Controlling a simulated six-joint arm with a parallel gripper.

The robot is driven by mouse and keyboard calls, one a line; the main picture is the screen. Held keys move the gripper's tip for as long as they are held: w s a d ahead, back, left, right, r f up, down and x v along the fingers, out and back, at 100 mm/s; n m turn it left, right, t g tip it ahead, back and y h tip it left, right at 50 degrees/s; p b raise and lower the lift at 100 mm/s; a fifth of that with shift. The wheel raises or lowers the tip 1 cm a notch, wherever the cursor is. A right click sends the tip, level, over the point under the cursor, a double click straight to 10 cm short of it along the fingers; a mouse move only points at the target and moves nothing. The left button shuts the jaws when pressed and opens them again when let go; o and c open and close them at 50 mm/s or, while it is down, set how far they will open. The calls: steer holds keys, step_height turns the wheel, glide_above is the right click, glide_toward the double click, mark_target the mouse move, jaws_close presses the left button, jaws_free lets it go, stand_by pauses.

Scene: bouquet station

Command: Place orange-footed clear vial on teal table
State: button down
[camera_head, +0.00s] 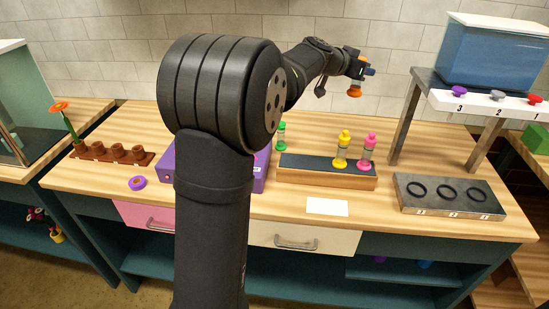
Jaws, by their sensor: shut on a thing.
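The orange-footed clear vial (355,91) hangs below my gripper (358,73), in the air in front of the tiled wall at upper right of centre. Its orange foot is at the bottom and a little clear body shows above it. My gripper is shut on the vial, small in the picture, and its fingers are partly hidden. The teal table (400,226) has a striped wooden top and a teal body. The vial is well above the table top and apart from it.
A dark-topped wooden block (325,181) has yellow (342,150) and pink (367,152) vials on it. A green vial (281,136) is behind. A ring panel (450,195) and a blue tank (492,55) are at right.

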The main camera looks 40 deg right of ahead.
steer(key=w+d+f+m+g, duration=0.1)
steer(key=w+d+f, duration=0.1)
steer(key=d, duration=0.4)
steer(key=w+d+f+m+g, duration=0.1)
steer(key=w+d+f, duration=0.1)
steer(key=d, duration=0.5)
steer(key=f, duration=2.1)
steer(key=shift+s+a+f, duration=0.15)
steer(key=shift+s+f, duration=0.05)
steer(key=shift+f, duration=0.2)
steer(key=shift+f, duration=0.2)
steer(key=c, duration=1.1)
jaws_free()
steer(key=shift+r, duration=0.1)
steer(key=shift+a+r, duration=0.15)
steer(key=v, duration=1.1)
steer(key=shift+w+a+r, duration=0.2)
steer(key=shift+w+a, duration=0.05)
